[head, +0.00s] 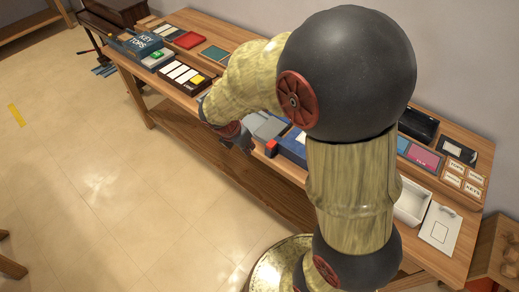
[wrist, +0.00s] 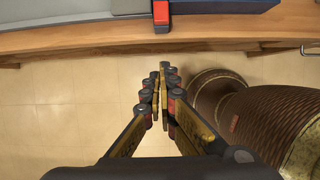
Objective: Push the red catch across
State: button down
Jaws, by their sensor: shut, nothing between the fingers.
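The red catch (head: 271,147) is a small red block at the front of a blue and grey box (head: 291,148) on the wooden bench. In the wrist view the red catch (wrist: 161,13) is at the top centre, on a dark strip against the box's front. My gripper (wrist: 164,68) is shut and empty, its fingertips below the catch in the picture, over the floor off the bench's front edge. A gap shows between fingertips and catch. In the head view my gripper (head: 246,149) is just left of the catch. My arm hides part of the box.
A white tray (head: 411,204) and small labelled cards stand at the right. The floor in front is clear.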

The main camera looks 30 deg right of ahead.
aim_at(268, 145)
jog(key=w+d+f+b, duration=0.2)
jog(key=d+f+b, duration=0.3)
jog(key=d+f, duration=0.2)
notch_tip(268, 145, down, 2)
jog(key=shift+w+d+f, duration=0.15)
jog(key=shift+w, duration=0.2)
jog(key=d+p, duration=0.1)
jog(key=w+d+p, duration=0.1)
jog(key=shift+d+r, duration=0.2)
jog(key=shift+d, duration=0.15)
jog(key=shift+w+d+f, duration=0.1)
jog(key=shift+d+f, duration=0.05)
jog(key=shift+d, duration=0.2)
jog(key=shift+a, duration=0.15)
